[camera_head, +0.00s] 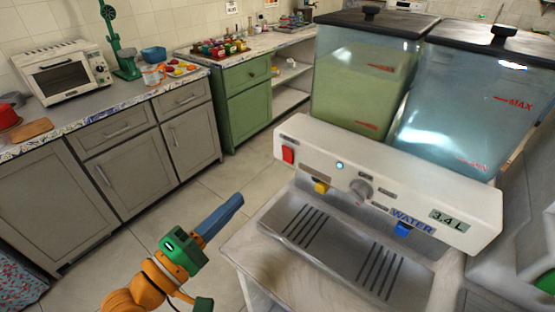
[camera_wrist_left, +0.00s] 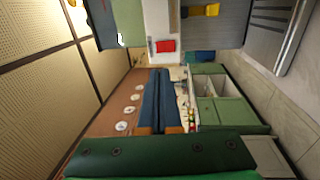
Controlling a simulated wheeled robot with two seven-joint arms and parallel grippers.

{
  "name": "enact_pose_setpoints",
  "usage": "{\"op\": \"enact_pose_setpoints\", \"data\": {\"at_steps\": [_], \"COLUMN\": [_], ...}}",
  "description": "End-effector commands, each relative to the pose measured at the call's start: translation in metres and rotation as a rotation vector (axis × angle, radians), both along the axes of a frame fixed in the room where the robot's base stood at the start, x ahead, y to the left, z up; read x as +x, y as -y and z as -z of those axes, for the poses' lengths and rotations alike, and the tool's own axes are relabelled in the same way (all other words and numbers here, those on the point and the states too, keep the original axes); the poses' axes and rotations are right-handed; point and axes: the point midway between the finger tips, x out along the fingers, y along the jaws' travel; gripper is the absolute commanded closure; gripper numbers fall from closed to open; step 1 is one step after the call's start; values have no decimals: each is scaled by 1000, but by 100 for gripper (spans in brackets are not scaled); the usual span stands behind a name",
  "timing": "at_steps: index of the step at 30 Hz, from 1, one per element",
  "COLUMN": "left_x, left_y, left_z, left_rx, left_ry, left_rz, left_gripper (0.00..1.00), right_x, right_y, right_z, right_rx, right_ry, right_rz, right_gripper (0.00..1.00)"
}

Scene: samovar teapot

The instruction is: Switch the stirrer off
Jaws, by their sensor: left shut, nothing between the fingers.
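A white drink dispenser (camera_head: 390,176) stands at the right, with a red switch (camera_head: 288,155) at the left end of its front panel. A small blue-white indicator light (camera_head: 340,165) and a grey round knob (camera_head: 361,190) are on the same panel. The red switch also shows in the left wrist view (camera_wrist_left: 165,46), beyond the fingertips. Its on or off position is too small to tell, and I cannot read which control is the stirrer's. My left gripper (camera_head: 239,199) is shut and empty, left of and below the switch, apart from it. The right gripper is out of view.
The dispenser has a green-filled tank (camera_head: 358,85), a pale blue tank (camera_head: 468,100), a yellow tap (camera_head: 321,187), a blue tap (camera_head: 403,229) and a drip tray (camera_head: 337,250). A grey counter (camera_head: 140,102) with a toaster oven (camera_head: 66,73) runs along the left. Floor between is clear.

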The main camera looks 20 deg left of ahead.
Motion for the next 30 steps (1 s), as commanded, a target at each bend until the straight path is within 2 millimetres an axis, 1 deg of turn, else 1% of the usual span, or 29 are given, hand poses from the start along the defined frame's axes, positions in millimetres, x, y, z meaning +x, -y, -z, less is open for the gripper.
{"op": "enact_pose_setpoints", "data": {"at_steps": [4, 6, 8, 9, 15, 18, 21, 24, 30], "left_x": [19, 33, 46, 54, 93, 109, 119, 124, 126], "left_y": [6, 10, 16, 18, 34, 39, 43, 45, 45], "left_z": [-2, -10, -12, -13, -17, -18, -17, -17, -16], "left_rx": [-8, -8, -8, -6, -4, -1, -3, -2, -1], "left_ry": [11, 7, 6, 3, 1, 0, -2, -3, -3], "left_rz": [-6, -5, -2, -4, -1, -2, -3, -2, -2], "left_gripper": [100, 100, 100, 100, 100, 100, 100, 100, 100], "right_x": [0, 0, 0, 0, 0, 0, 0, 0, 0], "right_y": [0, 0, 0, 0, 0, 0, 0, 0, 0], "right_z": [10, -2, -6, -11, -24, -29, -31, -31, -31], "right_rx": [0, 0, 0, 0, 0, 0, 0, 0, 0], "right_ry": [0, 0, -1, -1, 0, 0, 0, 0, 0], "right_rz": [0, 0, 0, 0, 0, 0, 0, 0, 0], "right_gripper": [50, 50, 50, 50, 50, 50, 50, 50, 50]}}
